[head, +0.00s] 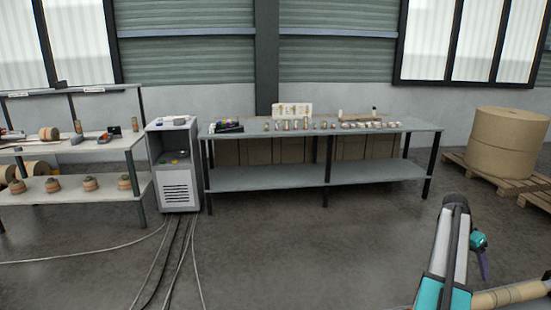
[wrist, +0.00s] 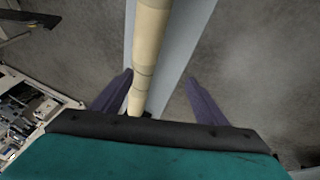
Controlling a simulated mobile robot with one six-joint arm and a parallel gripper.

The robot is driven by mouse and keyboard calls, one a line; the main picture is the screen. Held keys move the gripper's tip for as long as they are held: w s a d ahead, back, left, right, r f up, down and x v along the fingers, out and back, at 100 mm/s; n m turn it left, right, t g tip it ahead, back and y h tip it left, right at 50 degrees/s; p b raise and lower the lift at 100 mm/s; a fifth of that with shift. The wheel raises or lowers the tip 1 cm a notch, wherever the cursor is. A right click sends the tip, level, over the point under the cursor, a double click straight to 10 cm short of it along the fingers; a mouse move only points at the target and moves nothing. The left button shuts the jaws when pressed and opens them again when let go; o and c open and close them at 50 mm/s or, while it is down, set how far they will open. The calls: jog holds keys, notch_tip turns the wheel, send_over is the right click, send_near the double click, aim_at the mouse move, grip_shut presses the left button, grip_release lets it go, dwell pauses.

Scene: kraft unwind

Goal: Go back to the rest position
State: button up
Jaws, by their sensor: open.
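My gripper (head: 484,270) shows at the lower right in the head view, beside my raised, folded arm. Its teal wrist part and a purple finger point down, over bare floor and well apart from the benches. In the wrist view my gripper (wrist: 160,77) has its two purple fingers spread, with a wide gap between them. I see nothing held. A tan jointed cylinder and a pale strip pass behind the gap; I cannot tell from this view how far off they are.
A long grey bench (head: 260,178) with small parts stands at the back. Left of it are a grey cabinet (head: 178,190) and a shelf bench (head: 95,190). A big kraft roll (head: 507,143) sits on a pallet (head: 455,160) at right. Cables (head: 180,260) cross the floor; mid-floor is clear.

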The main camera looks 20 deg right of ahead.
jog(key=w+a+f+n+t, duration=0.1)
jog(key=w+a+f+n, duration=0.2)
jog(key=w+a+f, duration=0.5)
jog(key=w+a+f+n+t, duration=0.1)
jog(key=w+a+n, duration=0.3)
jog(key=a, duration=0.9)
jog(key=w+a+f+n+t, duration=0.1)
jog(key=w+a+f+n, duration=0.1)
jog(key=w+a+f, duration=0.5)
jog(key=a+f+n+t+y, duration=0.1)
jog(key=a+f+n, duration=0.3)
jog(key=a, duration=1.3)
jog(key=a+f+n+y, duration=0.2)
jog(key=a+f+n, duration=0.15)
jog(key=a, duration=1.45)
jog(key=s+a+f+n, duration=0.2)
jog(key=s+a+n, duration=0.1)
jog(key=a, duration=0.7)
jog(key=s+f+g, duration=0.3)
jog(key=s+f, duration=0.6)
jog(key=s, duration=0.4)
jog(key=s+f+g, duration=0.3)
jog(key=s+f, duration=0.6)
jog(key=s, duration=0.4)
jog(key=shift+d+y, duration=0.3)
jog(key=shift+d, duration=0.15)
jog(key=shift+w+f, duration=0.1)
